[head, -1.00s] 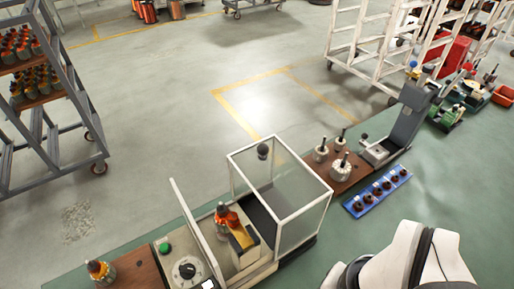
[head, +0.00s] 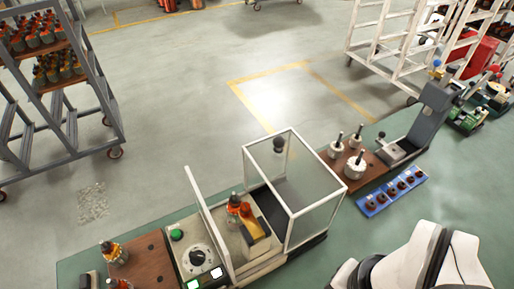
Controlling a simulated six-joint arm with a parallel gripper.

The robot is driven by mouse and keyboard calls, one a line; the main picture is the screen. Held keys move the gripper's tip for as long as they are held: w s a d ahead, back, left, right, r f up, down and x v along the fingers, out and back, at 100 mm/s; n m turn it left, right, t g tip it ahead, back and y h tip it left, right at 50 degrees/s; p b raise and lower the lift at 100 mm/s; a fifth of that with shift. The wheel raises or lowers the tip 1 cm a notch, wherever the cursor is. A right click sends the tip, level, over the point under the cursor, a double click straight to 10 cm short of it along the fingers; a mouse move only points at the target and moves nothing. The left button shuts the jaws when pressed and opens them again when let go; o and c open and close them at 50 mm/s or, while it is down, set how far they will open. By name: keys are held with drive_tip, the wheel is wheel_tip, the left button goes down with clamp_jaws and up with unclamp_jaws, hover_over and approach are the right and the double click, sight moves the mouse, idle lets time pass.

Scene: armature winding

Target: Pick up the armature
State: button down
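Several parts look like armatures, and I cannot tell which one the task means. An orange-and-dark part (head: 113,252) stands upright on the left brown board (head: 143,262). A second similar part (head: 119,284) is cut off by the bottom edge. Another orange-and-dark part (head: 234,207) stands in the winding machine (head: 262,258), beside a yellow block (head: 256,230). White cylinders with dark shafts (head: 354,168) stand on the right brown board (head: 373,175). My gripper is out of view; only white links of my arm show at bottom right.
A clear-walled guard box (head: 312,215) with a white frame rises on the machine. A blue tray (head: 373,211) holds several small brown parts. A grey press (head: 428,118) stands beyond the right board. A grey rack (head: 88,100) stands at left. The floor behind the bench is open.

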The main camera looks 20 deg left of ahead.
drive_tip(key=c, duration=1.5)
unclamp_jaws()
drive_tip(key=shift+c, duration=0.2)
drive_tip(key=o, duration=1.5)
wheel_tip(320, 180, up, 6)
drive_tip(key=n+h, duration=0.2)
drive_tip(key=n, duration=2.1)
hover_over(234, 199)
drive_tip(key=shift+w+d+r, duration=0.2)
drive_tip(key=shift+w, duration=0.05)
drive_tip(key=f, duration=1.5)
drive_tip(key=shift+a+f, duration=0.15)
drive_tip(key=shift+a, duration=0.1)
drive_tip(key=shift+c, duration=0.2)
